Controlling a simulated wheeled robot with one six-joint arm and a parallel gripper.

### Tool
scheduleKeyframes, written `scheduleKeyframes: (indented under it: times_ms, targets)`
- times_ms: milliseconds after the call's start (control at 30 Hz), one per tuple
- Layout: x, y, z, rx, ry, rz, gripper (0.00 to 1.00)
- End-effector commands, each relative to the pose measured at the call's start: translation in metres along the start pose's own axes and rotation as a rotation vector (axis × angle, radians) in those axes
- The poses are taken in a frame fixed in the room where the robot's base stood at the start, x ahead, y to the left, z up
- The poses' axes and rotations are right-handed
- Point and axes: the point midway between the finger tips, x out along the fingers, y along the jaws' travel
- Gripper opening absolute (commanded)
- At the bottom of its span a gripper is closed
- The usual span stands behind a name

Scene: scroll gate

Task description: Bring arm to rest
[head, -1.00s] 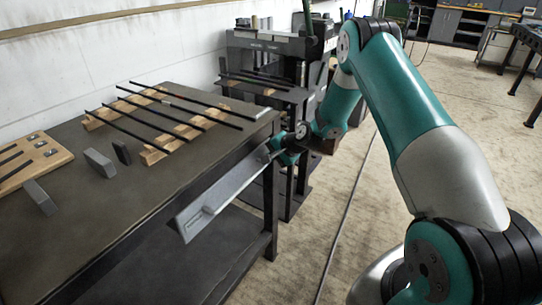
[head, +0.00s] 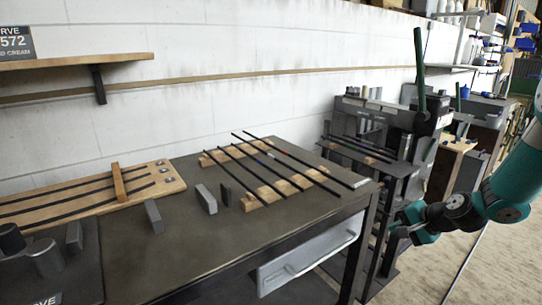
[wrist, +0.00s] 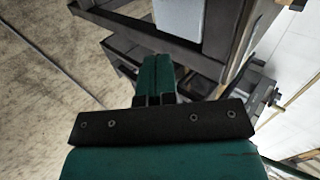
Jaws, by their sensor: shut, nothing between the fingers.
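My arm is in the head view at the right, teal with dark joints. My gripper (head: 394,230) is beside the right end of the dark workbench (head: 150,250), below the level of its top. In the wrist view my gripper (wrist: 155,72) shows two teal fingers pressed together with nothing between them. It seems apart from the bench; the exact gap is hard to tell.
Black rods (head: 285,160) lie across wooden supports (head: 250,180) on the bench. A wooden board (head: 90,195) and small grey blocks (head: 206,198) lie left. A grey panel with a handle (head: 310,258) is under the bench top. A dark machine (head: 390,120) stands behind; floor right is open.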

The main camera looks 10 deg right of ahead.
Motion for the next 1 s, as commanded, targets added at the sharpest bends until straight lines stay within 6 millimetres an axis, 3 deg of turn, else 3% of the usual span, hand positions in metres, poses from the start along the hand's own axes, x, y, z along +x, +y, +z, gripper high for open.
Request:
scheduleKeyframes:
  times_ms: [167,300,433,500,600,700,800,1000]
  targets:
    - [-0.036,-0.074,0.077,-0.275,-0.145,0.047,0.00]
    - [-0.086,-0.122,0.169,-0.584,-0.307,0.101,0.00]
    - [-0.145,-0.140,0.251,-0.880,-0.452,0.144,0.00]
    - [-0.179,-0.140,0.289,-1.029,-0.523,0.162,0.00]
    - [-0.222,-0.131,0.328,-1.212,-0.608,0.182,0.00]
    - [-0.254,-0.118,0.352,-1.345,-0.672,0.196,0.00]
    - [-0.272,-0.109,0.363,-1.424,-0.709,0.205,0.00]
    - [-0.280,-0.103,0.368,-1.458,-0.726,0.209,0.00]
